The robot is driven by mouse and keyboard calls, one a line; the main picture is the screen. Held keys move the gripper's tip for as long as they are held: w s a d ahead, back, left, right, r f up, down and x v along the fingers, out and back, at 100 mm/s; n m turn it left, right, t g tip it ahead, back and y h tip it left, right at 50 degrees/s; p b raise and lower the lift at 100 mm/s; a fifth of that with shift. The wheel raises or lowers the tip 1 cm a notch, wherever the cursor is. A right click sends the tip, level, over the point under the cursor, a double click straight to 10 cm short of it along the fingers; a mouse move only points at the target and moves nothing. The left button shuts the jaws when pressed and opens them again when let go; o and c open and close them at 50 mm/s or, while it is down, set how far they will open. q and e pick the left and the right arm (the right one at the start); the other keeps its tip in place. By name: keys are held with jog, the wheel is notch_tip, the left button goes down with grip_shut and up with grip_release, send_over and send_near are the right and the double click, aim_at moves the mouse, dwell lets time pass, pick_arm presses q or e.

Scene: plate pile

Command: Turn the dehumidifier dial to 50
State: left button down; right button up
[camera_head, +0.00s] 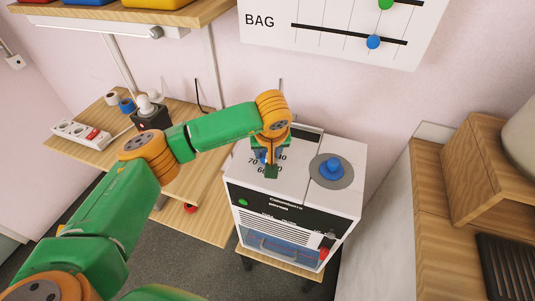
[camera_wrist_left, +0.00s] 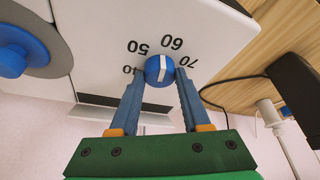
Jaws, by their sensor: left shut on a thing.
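The dehumidifier (camera_head: 340,200) is a white box with a black front panel, standing on a small wooden stand. Its blue dial (camera_wrist_left: 153,70) with a white pointer line sits on the top face among the printed numbers 40, 50, 60 and 70. In the left wrist view the numbers are upside down, and the pointer line runs nearly up and down, its upper end towards 60. My left gripper (camera_head: 271,172) is shut on the dial, with a finger (camera_wrist_left: 132,105) on each side. In the head view the gripper hides the dial. My right gripper is not in view.
A larger blue knob (camera_head: 333,167) on a grey disc is on the same top face. A wooden desk (camera_head: 90,115) with a power strip (camera_head: 80,132) stands at left. Wooden shelving (camera_head: 440,200) is at right. A white board with sliders (camera_head: 335,30) hangs behind.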

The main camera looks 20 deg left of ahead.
pick_arm(q)
jog(key=shift+w+f+n+y+b, duration=0.15)
jog(key=shift+n+y+b, duration=0.25)
jog(key=shift+n, duration=0.5)
jog(key=n+g+b, duration=0.1)
jog(key=n, duration=0.1)
jog(key=shift+d+n+y, duration=0.15)
jog(key=shift+n+y, duration=0.15)
jog(key=shift+y, duration=0.1)
jog(key=shift+r+n+g+y, duration=0.2)
jog(key=shift+n+g+y, duration=0.15)
jog(key=shift+n, duration=0.85)
jog(key=shift+w+n+g, duration=0.1)
jog(key=shift+n+g, duration=0.45)
jog(key=shift+n, duration=0.85)
jog(key=shift+c, duration=1.8)
grip_release()
jog(key=shift+f, duration=0.1)
